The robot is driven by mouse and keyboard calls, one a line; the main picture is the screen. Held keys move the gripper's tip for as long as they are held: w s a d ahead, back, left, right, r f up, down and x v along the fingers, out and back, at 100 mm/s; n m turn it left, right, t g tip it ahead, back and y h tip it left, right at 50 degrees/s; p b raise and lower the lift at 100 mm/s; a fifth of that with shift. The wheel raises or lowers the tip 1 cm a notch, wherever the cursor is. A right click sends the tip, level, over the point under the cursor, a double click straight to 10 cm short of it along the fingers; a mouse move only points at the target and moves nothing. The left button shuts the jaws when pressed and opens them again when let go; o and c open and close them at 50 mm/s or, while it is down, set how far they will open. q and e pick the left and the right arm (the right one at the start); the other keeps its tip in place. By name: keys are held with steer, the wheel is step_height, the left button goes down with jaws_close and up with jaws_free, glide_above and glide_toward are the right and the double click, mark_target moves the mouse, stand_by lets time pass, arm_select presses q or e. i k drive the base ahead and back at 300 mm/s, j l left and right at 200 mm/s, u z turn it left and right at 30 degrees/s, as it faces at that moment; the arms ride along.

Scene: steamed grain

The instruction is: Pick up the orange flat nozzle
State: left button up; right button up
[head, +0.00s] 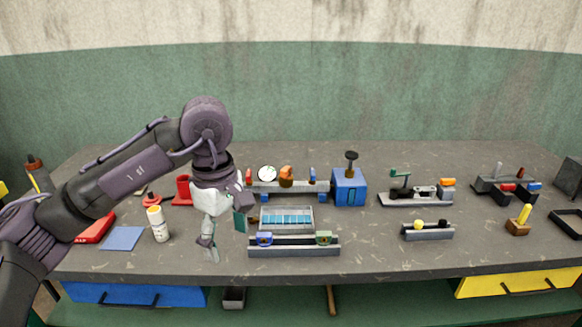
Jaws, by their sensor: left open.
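Two small orange pieces show in the head view. One orange piece (286,173) sits upright on the long grey rack behind the blue-celled tray, right of a round white dial. The other, a blocky orange piece (447,182), sits on the right end of a grey fixture (415,200). At this size I cannot tell which is the flat nozzle. My left gripper (211,251) points down near the bench's front edge, left of the front grey rack, open and apart from both orange pieces. My right gripper is not in view.
A blue box (349,187) stands behind. The bench front between the racks is clear.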

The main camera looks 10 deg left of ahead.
mark_target(286, 172)
steer(key=i, duration=1.55)
